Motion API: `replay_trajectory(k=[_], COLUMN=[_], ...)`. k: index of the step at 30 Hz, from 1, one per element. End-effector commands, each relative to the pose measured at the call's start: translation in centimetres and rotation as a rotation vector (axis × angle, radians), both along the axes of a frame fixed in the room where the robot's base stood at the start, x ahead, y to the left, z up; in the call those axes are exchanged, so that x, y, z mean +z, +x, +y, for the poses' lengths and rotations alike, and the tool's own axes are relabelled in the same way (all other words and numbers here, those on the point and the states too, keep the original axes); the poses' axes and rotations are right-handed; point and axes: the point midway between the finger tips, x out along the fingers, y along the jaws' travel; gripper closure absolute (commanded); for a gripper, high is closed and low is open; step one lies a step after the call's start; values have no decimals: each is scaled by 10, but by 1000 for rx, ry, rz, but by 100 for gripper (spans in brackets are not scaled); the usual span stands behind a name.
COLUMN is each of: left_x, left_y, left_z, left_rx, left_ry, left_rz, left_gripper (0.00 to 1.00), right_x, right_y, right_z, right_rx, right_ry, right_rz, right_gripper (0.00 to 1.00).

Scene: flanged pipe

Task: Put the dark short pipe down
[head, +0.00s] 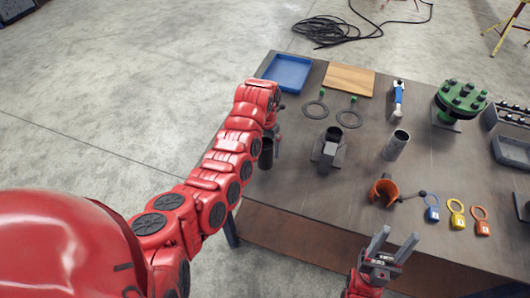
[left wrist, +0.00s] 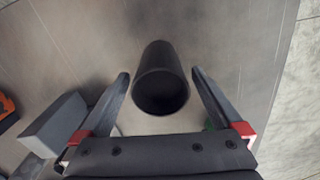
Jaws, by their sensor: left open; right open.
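The dark short pipe (head: 265,158) stands upright near the left edge of the table, partly hidden by my left arm in the head view. In the left wrist view the pipe (left wrist: 161,82) shows its open end, between the two fingers, with a gap on each side. My left gripper (head: 274,148) is open around the pipe and does not appear to touch it. My right gripper (head: 393,243) is open and empty, in front of the table's near edge.
A pipe in a grey block (head: 328,150) stands to the right, then a grey pipe (head: 396,146). Behind are two ring gaskets (head: 315,110), a blue tray (head: 287,72) and a wooden board (head: 349,79). An orange clamp (head: 383,190) and padlocks (head: 456,215) lie nearer right.

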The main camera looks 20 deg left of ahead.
Motion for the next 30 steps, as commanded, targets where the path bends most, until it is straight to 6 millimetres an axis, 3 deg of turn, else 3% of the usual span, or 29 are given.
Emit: replay_trajectory(k=[4, 7, 15, 30], left_x=[29, 52, 85, 92], left_y=[2, 1, 1, 0], left_z=[0, 2, 1, 0], left_rx=[1, 3, 1, 1], left_ry=[0, -2, -1, 0], left_rz=[-8, -2, -3, -2], left_gripper=[0, 0, 0, 0], right_x=[-16, -3, 1, 1], right_y=[0, 0, 0, 0], right_z=[0, 0, 0, 0], right_rx=[0, 0, 0, 0], right_ry=[0, 0, 0, 0], right_rz=[0, 0, 0, 0], right_gripper=[50, 50, 50, 50])
